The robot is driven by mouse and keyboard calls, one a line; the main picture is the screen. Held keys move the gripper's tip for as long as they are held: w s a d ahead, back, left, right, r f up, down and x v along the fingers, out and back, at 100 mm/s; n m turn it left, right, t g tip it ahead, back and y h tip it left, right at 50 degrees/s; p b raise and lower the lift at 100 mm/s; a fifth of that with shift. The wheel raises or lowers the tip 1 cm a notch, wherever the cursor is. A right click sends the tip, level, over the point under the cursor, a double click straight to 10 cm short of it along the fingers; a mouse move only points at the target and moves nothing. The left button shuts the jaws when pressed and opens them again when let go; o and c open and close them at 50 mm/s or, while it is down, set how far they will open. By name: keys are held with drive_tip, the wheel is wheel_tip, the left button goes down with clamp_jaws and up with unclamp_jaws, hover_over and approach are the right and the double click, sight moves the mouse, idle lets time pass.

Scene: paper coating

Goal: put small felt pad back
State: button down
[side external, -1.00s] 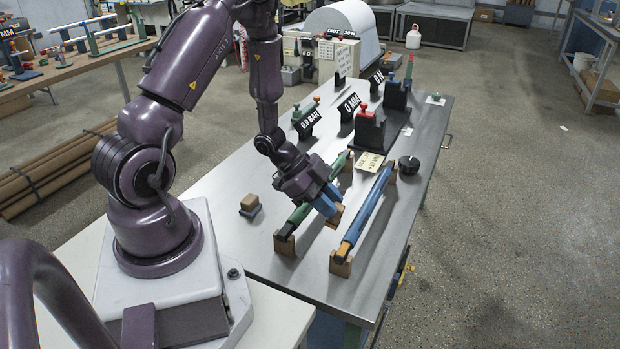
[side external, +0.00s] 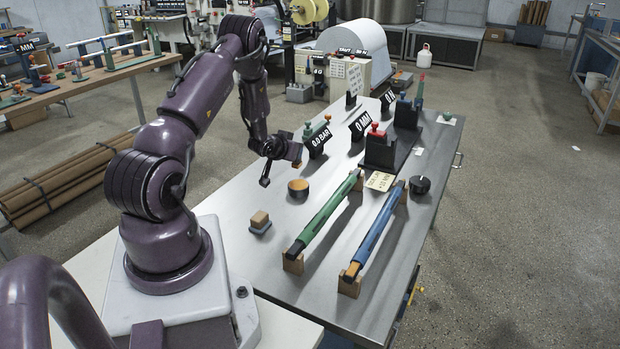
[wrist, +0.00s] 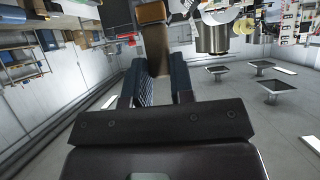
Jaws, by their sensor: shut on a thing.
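My gripper (side external: 291,151) is raised above the table's left edge and turned sideways. It is shut on a small brown block (side external: 298,153), which could be the small felt pad. In the wrist view the brown block (wrist: 156,48), with a tan end, sits between the two dark blue fingers of the gripper (wrist: 155,75). A similar small block (side external: 260,219), tan on a blue-grey base, lies on the table near the left edge. A round dark dish (side external: 298,189) with an orange-tan top stands behind it, below my gripper.
A green bar (side external: 325,214) and a blue bar (side external: 374,231) lie on wooden cradles. The grey tabletop (side external: 240,264) is clear at front left.

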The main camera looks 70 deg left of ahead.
drive_tip(key=x, duration=0.5)
drive_tip(key=s+f+x, duration=0.1)
drive_tip(key=x, duration=0.5)
drive_tip(key=s+a+x, duration=0.1)
drive_tip(key=x, duration=0.4)
drive_tip(key=shift+a+f, duration=0.3)
drive_tip(key=shift+f, duration=1.55)
drive_tip(key=shift+f, duration=0.1)
drive_tip(key=c, duration=1)
unclamp_jaws()
